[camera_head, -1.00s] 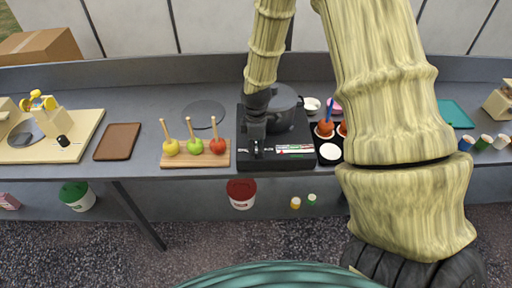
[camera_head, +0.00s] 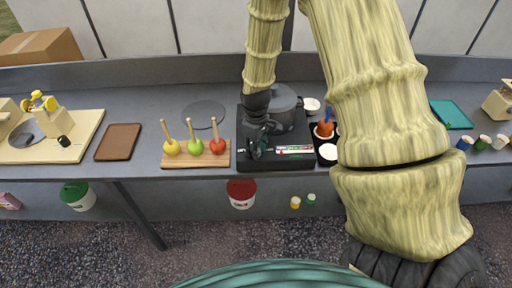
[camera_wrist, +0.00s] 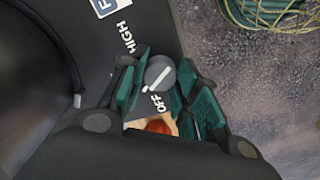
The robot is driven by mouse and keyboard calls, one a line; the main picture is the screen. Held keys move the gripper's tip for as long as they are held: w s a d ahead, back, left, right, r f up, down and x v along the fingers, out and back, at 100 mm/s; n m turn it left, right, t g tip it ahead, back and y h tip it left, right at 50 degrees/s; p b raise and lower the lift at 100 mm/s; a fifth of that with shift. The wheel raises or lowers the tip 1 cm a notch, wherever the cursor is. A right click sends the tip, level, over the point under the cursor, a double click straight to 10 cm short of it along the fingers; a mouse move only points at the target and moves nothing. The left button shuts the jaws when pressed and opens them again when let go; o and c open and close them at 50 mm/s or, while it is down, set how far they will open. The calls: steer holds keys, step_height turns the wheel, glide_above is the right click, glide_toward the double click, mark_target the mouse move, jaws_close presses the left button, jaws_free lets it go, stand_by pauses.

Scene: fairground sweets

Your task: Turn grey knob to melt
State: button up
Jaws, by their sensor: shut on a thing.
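The grey knob (camera_wrist: 160,73) sits on the black front panel of the cooker (camera_head: 290,162) in the wrist view. It has a white line that slants from lower left to upper right. The word OFF lies just below the knob, and HIGH is further up to the left. My gripper (camera_wrist: 163,84) has its green-padded fingers on either side of the knob, shut on it. In the head view my gripper (camera_head: 258,145) is over the cooker's front left and hides the knob there. The word melt is not readable. A dark pot (camera_head: 285,105) stands on the cooker.
A wooden board (camera_head: 196,161) with yellow, green and red apples on sticks stands close left of the cooker. A dark tray with a red apple (camera_head: 324,129) and a white cup is close on the right. The table's front edge is just before the cooker.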

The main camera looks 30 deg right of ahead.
steer(key=m, duration=0.6)
steer(key=shift+w, duration=0.1)
steer(key=shift+d+m, duration=0.1)
steer(key=shift+m, duration=0.2)
steer(key=shift+r, duration=0.1)
steer(key=o, duration=1)
steer(key=shift+o, duration=0.2)
step_height(320, 180, up, 12)
stand_by(0.4)
stand_by(0.4)
